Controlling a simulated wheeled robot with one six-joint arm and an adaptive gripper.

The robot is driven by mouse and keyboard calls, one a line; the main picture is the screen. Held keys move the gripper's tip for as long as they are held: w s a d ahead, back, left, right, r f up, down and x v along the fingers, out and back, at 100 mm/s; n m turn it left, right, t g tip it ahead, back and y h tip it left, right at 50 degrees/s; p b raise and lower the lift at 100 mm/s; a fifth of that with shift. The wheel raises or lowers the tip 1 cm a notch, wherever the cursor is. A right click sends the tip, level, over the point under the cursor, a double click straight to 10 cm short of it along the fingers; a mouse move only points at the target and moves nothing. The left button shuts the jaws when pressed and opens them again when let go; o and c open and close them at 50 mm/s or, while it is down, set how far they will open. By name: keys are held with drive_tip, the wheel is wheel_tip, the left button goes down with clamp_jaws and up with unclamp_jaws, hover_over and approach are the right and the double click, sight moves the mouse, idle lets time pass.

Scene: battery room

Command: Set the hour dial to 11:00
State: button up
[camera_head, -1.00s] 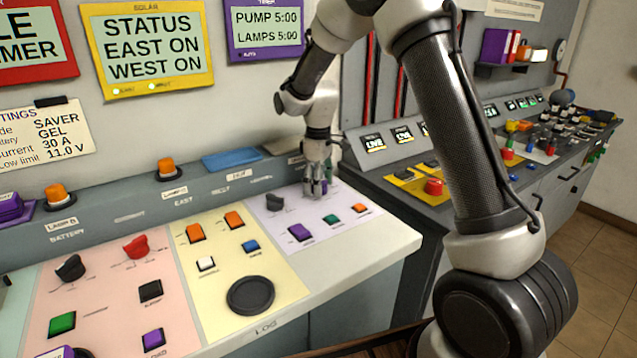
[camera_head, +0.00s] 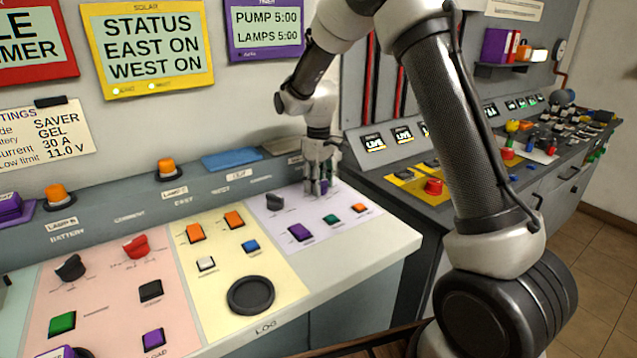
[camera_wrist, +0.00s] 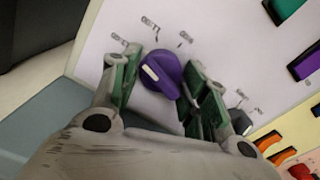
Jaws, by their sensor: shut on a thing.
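The purple dial (camera_wrist: 163,75), which I take as the hour dial, has a white pointer mark (camera_wrist: 150,71) and small blurred labels around it, too unclear to read. In the head view it is mostly hidden behind my gripper (camera_head: 319,190). In the wrist view my gripper (camera_wrist: 160,82) has one finger on each side of the dial and is shut on it. The purple-framed timer display (camera_head: 265,27) on the wall reads PUMP 5:00 and LAMPS 5:00.
A dark dial (camera_head: 275,201) stands close to the left of my gripper. Purple (camera_head: 300,232), green (camera_head: 331,220) and orange (camera_head: 359,208) buttons lie in front on the same pale panel. A grey console (camera_head: 400,180) with a red button (camera_head: 433,187) stands to the right.

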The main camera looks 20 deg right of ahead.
drive_tip(key=m, duration=0.6)
drive_tip(key=shift+d, duration=0.1)
idle(0.5)
drive_tip(key=o, duration=0.9)
wheel_tip(320, 180, up, 12)
drive_tip(key=shift+w, duration=0.1)
